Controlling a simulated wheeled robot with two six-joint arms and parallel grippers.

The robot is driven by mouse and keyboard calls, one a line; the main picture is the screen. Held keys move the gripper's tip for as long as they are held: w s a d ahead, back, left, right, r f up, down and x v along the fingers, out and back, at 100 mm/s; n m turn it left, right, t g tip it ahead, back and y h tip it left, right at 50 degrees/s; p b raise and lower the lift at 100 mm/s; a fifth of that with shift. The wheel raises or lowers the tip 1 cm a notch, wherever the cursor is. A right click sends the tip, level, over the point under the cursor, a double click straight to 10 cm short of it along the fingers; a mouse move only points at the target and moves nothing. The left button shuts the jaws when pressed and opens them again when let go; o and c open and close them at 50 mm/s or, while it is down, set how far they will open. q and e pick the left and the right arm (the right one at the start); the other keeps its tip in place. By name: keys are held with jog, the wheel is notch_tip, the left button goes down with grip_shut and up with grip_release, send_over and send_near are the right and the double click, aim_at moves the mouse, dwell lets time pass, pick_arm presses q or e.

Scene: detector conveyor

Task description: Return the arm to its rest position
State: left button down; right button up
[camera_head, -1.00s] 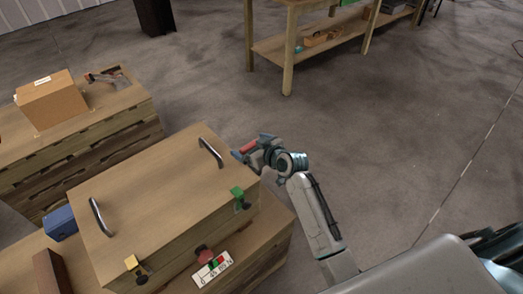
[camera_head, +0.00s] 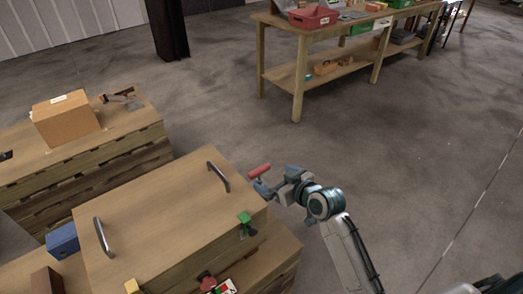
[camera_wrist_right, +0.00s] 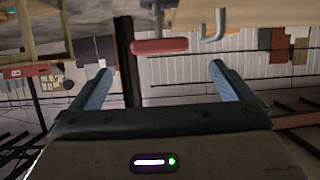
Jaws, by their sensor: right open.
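My right gripper (camera_head: 274,180) is beside the right edge of a wooden box lid (camera_head: 160,215), in the head view. Its jaws are open, and both fingers show spread apart in the right wrist view (camera_wrist_right: 160,92). A red handle (camera_head: 260,171) shows close to the fingertips. In the right wrist view the red handle (camera_wrist_right: 158,46) appears beyond the gap between the fingers, not gripped. My right arm (camera_head: 345,250) reaches in from the lower right. My left gripper is not in view.
The lid has two metal handles (camera_head: 219,176) and a green clamp (camera_head: 245,221) at its side. A cardboard box (camera_head: 66,119) stands on a pallet stack at left. A workbench (camera_head: 330,68) stands at the back. Open floor (camera_head: 420,150) lies to the right.

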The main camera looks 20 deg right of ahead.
jog(key=s+d+f+m+g+h, duration=0.1)
jog(key=s+d+f+g+h, duration=0.15)
jog(key=s, duration=0.85)
jog(key=s+d+f+m+g+h, duration=0.1)
jog(key=s+f+g, duration=0.25)
jog(key=s, duration=0.65)
jog(key=s+d+f+m+g+h, duration=0.1)
jog(key=s+d+f+g+h, duration=0.15)
jog(key=s, duration=0.85)
notch_tip(320, 180, down, 31)
jog(key=d+g, duration=0.2)
jog(key=s+d+f+g, duration=0.1)
jog(key=s+f, duration=1.7)
jog(key=shift+s+f+m+y, duration=0.15)
jog(key=shift+f+m+y, duration=0.05)
jog(key=shift+m+y, duration=0.1)
